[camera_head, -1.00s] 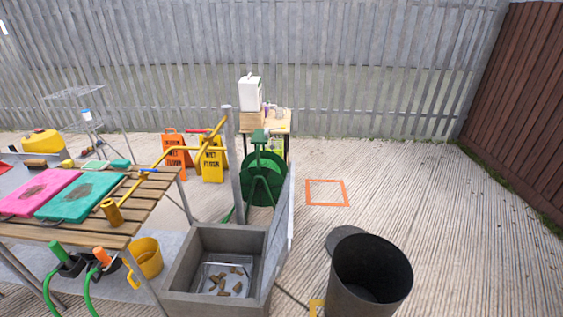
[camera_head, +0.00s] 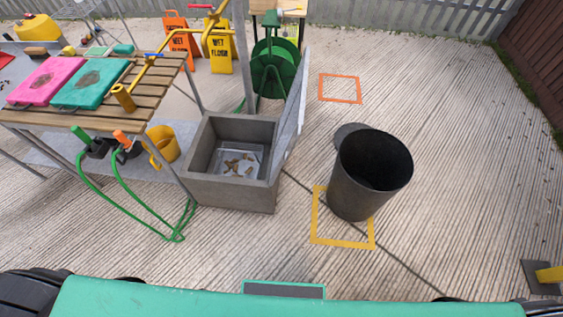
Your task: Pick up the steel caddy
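I cannot make out a steel caddy for certain in the head view. A grey open box (camera_head: 197,187) stands on the ground left of centre. A clear tray (camera_head: 240,160) with several small brown pieces lies inside it. A dark grey open bin (camera_head: 366,185) stands upright to the right, partly over a yellow floor outline. Neither of my grippers shows in the head view.
A slatted wooden table (camera_head: 150,88) with a pink pad (camera_head: 45,80) and a teal pad (camera_head: 90,82) stands at the left. An orange floor square (camera_head: 340,89) is empty.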

